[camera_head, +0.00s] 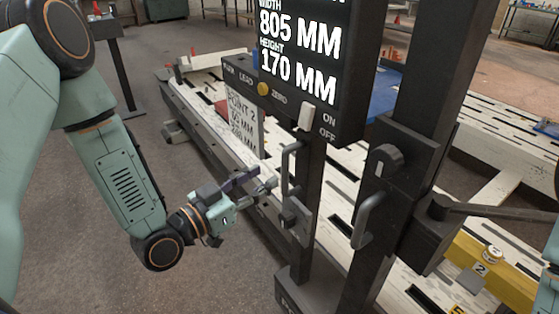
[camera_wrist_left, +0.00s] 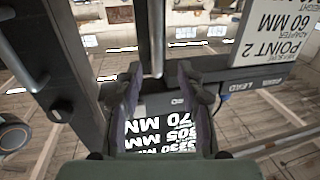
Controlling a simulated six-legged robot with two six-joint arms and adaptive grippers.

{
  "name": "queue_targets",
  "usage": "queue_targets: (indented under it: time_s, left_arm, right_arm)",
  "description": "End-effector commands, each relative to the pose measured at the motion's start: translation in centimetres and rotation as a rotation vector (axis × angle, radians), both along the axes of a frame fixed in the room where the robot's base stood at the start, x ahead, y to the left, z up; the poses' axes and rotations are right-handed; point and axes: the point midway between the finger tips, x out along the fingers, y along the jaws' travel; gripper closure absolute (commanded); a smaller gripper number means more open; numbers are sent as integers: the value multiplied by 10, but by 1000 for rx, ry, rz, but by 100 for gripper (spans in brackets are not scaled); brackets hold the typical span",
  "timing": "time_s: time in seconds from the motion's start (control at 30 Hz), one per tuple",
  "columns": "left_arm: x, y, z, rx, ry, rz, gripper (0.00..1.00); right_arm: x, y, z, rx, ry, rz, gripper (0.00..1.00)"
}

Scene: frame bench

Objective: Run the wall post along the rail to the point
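A dark upright post with a bar handle (camera_head: 287,168) stands at the near side of the bench, below a display panel (camera_head: 308,50) reading width 805 MM and height 170 MM. A second, thicker dark post (camera_head: 432,70) with handles stands to its right. I cannot tell which is the wall post. My left gripper (camera_head: 268,184) is just left of the first handle. In the left wrist view its fingers (camera_wrist_left: 160,66) are open and apart, with the upright handle bar (camera_wrist_left: 158,35) showing between and beyond them. Contact is unclear. My right gripper is not in view.
A white card reading POINT 2, 60 MM (camera_head: 241,118) hangs left of the panel. The pale slotted bench (camera_head: 335,172) runs behind the posts. A yellow beam (camera_head: 505,280) carries a small marker numbered 2 (camera_head: 481,269).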

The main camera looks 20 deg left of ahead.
Motion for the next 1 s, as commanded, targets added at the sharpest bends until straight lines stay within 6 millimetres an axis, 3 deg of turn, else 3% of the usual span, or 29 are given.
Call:
queue_targets:
  time_s: [0.17, 0.7, 1.0]
  left_arm:
    - [9, -8, -1, 10, -3, -9, 61]
    - [67, -34, -1, 8, 0, -3, 61]
    - [72, -35, -1, 5, 1, 0, 61]
  right_arm:
    - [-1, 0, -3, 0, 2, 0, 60]
    - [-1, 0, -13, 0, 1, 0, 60]
    - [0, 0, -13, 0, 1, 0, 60]
